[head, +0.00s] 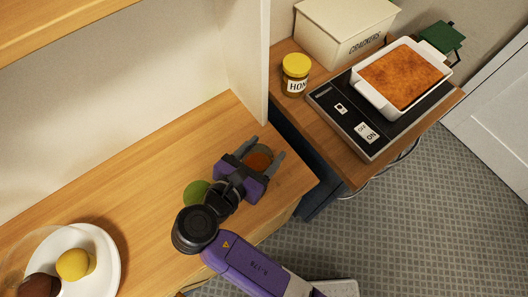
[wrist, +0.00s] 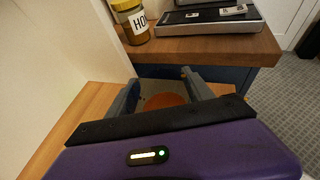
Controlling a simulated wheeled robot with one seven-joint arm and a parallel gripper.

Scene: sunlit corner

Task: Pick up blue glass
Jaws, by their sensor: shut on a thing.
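My gripper (head: 267,148) is over the right end of the wooden counter, with its fingers on either side of a small round thing (head: 258,161). This thing has a dark greyish rim and an orange-brown inside. It may be the glass, but I see no clear blue on it. In the wrist view the orange-brown round part (wrist: 165,101) shows between the fingers of my gripper (wrist: 160,78), and its lower part is hidden by the gripper body. I cannot tell whether it rests on the counter.
A green round thing (head: 195,194) lies beside my wrist. A white plate (head: 111,270) with a yellow fruit (head: 75,264) is at lower left. An upright white panel (head: 243,50) stands behind. Across a gap are a honey jar (head: 295,76), cracker box (head: 342,32), stove (head: 350,130) and baking dish (head: 398,112).

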